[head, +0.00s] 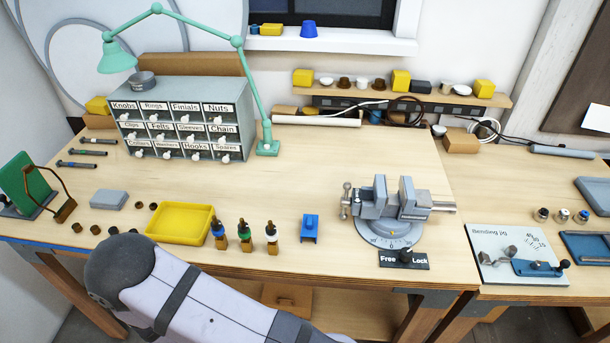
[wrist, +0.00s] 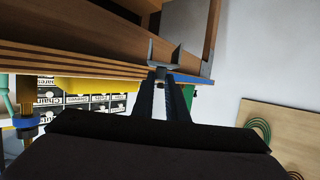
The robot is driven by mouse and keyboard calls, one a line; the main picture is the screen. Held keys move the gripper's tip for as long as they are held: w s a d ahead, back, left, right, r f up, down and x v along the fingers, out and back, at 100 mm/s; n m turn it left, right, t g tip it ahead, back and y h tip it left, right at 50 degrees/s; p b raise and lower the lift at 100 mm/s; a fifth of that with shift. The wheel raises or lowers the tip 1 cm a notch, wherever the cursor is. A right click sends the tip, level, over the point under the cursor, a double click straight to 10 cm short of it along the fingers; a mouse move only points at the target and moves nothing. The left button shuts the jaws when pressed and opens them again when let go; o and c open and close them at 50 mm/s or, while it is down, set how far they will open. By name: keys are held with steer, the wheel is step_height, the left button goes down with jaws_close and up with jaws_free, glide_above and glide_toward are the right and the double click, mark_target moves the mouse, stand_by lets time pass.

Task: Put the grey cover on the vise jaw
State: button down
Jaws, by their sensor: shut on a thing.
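The vise (head: 418,206) stands on the bench right of centre in the head view, its two upright grey jaws apart with a gap between them. A blue cover (head: 310,228) stands on the bench to its left. In the wrist view my gripper (wrist: 161,76) has its dark fingers close together, shut on a small grey piece with upright walls, which looks like the grey cover (wrist: 177,58). It is held in the air near the bench edge, away from the vise. My gripper is hidden in the head view, where only my arm shows at the front left.
A yellow tray (head: 180,240), several small bottles (head: 245,232) and a grey block (head: 109,199) lie at the front left. A Free/Lock plate (head: 404,260) sits before the vise. A drawer cabinet (head: 185,120) and green lamp (head: 268,148) stand behind. The bench middle is clear.

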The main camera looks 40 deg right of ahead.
steer(key=w+d+r+p, duration=0.3)
steer(key=w+d+r, duration=0.1)
steer(key=w+r, duration=0.85)
steer(key=s+d+r+m+h, duration=0.15)
steer(key=d+r, duration=0.25)
steer(key=d, duration=0.8)
steer(key=d+r+m+h, duration=0.25)
steer(key=d+r, duration=0.25)
steer(key=d, duration=0.7)
steer(key=s+d+r+h, duration=0.1)
steer(key=s+d, duration=0.1)
steer(key=d, duration=0.4)
steer(key=s+d+r, duration=0.2)
steer(key=s+d, duration=0.1)
steer(key=d, duration=0.2)
step_height(320, 180, up, 4)
steer(key=m+g+h, duration=0.4)
steer(key=m+h, duration=0.2)
glide_above(410, 194)
steer(key=shift+f+b, duration=0.35)
steer(key=shift+f, duration=4.45)
